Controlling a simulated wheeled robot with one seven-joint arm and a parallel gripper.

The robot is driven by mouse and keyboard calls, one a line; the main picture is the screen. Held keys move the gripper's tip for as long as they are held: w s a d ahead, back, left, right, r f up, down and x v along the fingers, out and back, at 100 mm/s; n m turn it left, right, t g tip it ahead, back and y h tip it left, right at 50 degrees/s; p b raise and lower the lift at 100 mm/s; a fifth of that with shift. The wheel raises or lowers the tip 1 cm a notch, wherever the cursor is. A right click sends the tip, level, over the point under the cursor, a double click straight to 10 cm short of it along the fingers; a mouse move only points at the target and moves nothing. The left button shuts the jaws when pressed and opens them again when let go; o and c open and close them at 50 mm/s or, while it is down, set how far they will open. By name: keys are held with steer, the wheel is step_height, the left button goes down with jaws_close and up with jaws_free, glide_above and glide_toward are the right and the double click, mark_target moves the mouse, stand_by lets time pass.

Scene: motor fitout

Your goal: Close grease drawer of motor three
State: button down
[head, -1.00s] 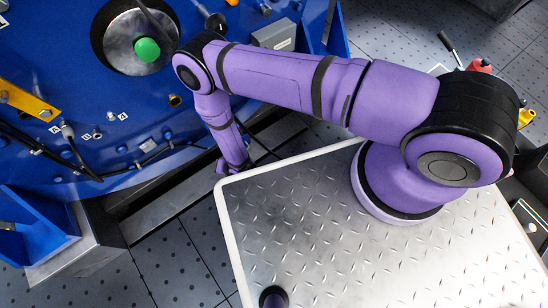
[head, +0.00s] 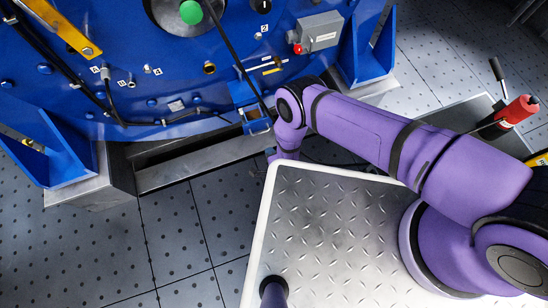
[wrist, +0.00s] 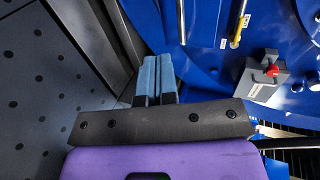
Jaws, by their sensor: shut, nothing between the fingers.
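A small blue drawer-like box (head: 250,108) stands out from the lower face of the blue motor (head: 130,60) in the head view, just left of my arm's elbow. It looks pulled out, with a light handle-like edge at its front. I cannot read which motor number this is. My gripper shows in the wrist view as two blue-grey fingers (wrist: 155,72) pressed together, empty, pointing along the motor's lower front. In the head view my gripper is hidden behind my arm. Contact between fingers and box cannot be seen.
A grey box with a red button (head: 318,32) sits on the motor's right, beside a blue bracket (head: 368,45). A red bottle-like object (head: 517,110) stands at right. The perforated floor (head: 185,230) at lower left is clear.

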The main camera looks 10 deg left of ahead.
steer(key=w+a, duration=0.4)
steer(key=w, duration=0.2)
steer(key=shift+f, duration=0.25)
